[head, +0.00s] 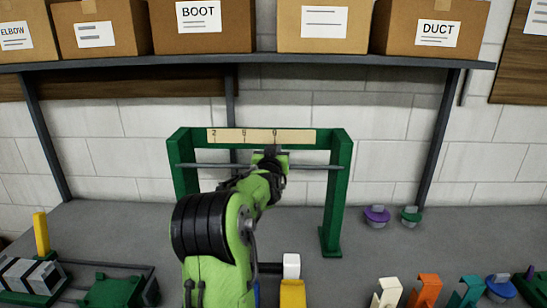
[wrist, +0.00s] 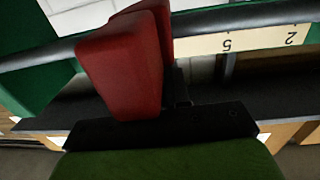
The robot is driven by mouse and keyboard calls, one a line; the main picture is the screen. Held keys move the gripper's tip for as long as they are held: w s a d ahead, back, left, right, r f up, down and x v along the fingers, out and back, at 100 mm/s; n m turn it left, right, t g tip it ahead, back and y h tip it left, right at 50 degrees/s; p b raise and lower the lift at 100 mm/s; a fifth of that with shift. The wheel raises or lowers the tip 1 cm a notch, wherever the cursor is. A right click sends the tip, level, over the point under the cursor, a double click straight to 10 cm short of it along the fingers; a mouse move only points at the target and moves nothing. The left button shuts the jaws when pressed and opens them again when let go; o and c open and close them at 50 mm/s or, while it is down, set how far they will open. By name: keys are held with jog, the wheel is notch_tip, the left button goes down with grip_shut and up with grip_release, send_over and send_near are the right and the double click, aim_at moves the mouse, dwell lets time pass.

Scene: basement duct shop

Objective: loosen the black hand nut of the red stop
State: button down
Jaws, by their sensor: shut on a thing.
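My gripper (head: 269,156) is at the grey rod (head: 310,166) of the green frame, just under the right part of the scale strip. It is shut on the black hand nut, which is largely hidden between the jaws and behind my wrist. In the wrist view, two red pieces (wrist: 120,70) stand close together in front of the rod, just beyond the black bar of my gripper. I cannot tell for certain which red surfaces belong to the stop. No red shows at the rod in the head view, where my arm blocks the sight.
The green frame (head: 340,195) stands on the grey bench, with a numbered scale strip (head: 235,136) across its top. Purple (head: 377,215) and green (head: 411,215) knobs lie at right. A shelf of boxes hangs above.

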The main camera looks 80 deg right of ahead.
jog(key=shift+f+n+t, duration=0.1)
jog(key=shift+n+t, duration=0.4)
jog(key=shift+t, duration=0.3)
jog(key=c, duration=1.2)
grip_release()
jog(key=shift+o, duration=0.2)
jog(key=b+v, duration=0.3)
jog(key=v, duration=1.2)
jog(key=shift+a+r+b, duration=0.2)
jog(key=shift+a+b, duration=0.1)
jog(key=shift+a, duration=0.05)
